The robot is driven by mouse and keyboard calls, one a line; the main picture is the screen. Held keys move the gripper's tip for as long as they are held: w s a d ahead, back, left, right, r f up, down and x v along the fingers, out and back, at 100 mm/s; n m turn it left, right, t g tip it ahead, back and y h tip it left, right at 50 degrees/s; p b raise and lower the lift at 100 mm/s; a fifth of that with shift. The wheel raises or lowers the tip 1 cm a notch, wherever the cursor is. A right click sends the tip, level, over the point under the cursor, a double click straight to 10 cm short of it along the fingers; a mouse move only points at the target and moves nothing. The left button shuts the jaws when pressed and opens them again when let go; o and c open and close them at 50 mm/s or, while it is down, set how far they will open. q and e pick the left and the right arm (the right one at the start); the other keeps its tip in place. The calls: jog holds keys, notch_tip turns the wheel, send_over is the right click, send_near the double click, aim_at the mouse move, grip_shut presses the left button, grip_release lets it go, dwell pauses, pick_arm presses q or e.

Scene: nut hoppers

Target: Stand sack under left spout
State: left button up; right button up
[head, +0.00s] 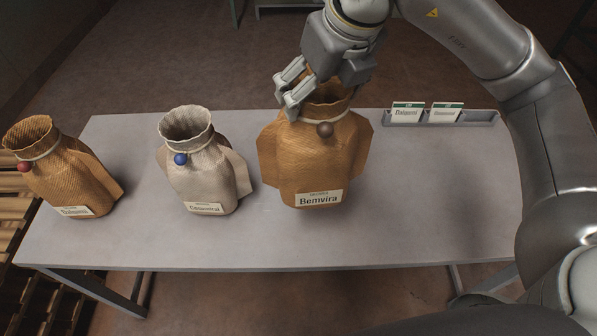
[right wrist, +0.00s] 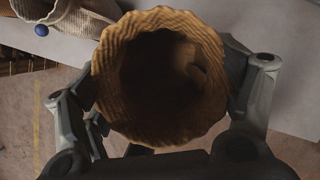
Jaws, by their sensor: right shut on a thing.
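A large orange-brown woven sack labelled Bemvira (head: 312,165) is upright at the right middle of the table, with a brown bead on its neck cord. My right gripper (head: 304,98) is shut on this sack at its neck, just below the open mouth. The right wrist view looks down into the sack's dark mouth (right wrist: 165,80), with finger parts on both sides. I cannot tell whether its base touches the table. No spout shows in either view. My left gripper is not in view.
A pale sack with a blue bead (head: 207,170) stands left of the held sack, and an orange sack with a red bead (head: 65,170) stands at the table's left end. A grey card tray (head: 480,117) sits at the table's back right. The table (head: 420,200) is clear at right.

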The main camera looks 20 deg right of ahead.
jog(key=shift+w+r+m, duration=0.15)
jog(key=shift+w+m, duration=0.05)
jog(key=shift+m, duration=0.3)
jog(key=w+d+f+p, duration=0.2)
jog(key=w+d+f, duration=0.4)
jog(key=w+f, duration=0.6)
jog(key=shift+w+d+f+h, duration=0.2)
jog(key=shift+f+h, duration=0.1)
jog(key=shift+f, duration=0.1)
jog(key=shift+f, duration=0.25)
jog(key=o, duration=1.2)
jog(key=shift+r, duration=0.1)
jog(key=shift+o, duration=0.2)
